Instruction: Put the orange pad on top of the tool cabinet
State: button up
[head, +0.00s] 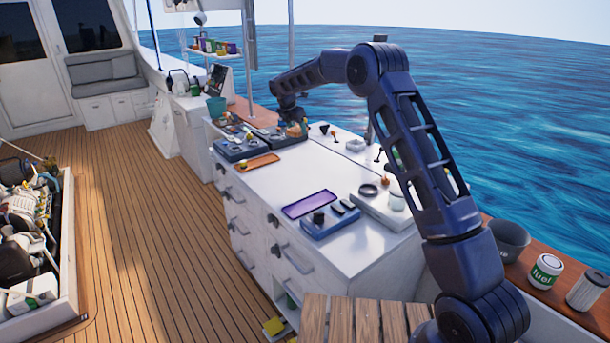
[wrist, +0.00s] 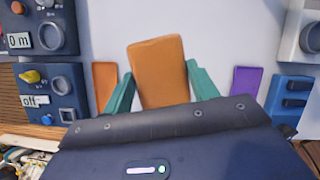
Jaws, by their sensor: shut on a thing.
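The orange pad (wrist: 158,62) is a flat rectangular block in the wrist view, held between the two teal fingers of my gripper (wrist: 161,84). White cabinet surface lies behind it; I cannot tell whether the pad touches it. In the head view my gripper (head: 291,117) is at the far end of the white tool cabinet (head: 285,180), over its top. The pad (head: 296,130) shows there only as a small orange patch, partly hidden.
On the cabinet top are an orange tray (head: 258,162), a purple tray (head: 310,204), a blue box (head: 331,221) and a dark control box (head: 238,149). Several small levers and knobs stand at the back. Bare white surface lies between the trays. An open hatch (head: 70,250) is at left.

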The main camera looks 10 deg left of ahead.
jog(key=r+n, duration=0.1)
jog(key=n, duration=0.1)
send_over(273, 176)
jog(key=s, duration=0.1)
jog(key=shift+y, duration=0.3)
jog(key=f, duration=1.9)
jog(key=shift+s+a+f, duration=0.15)
jog(key=shift+s+f, duration=0.2)
jog(key=shift+f, duration=0.1)
jog(key=o, duration=1)
jog(key=shift+c, duration=0.2)
jog(key=v, duration=1.2)
jog(key=shift+s, duration=0.1)
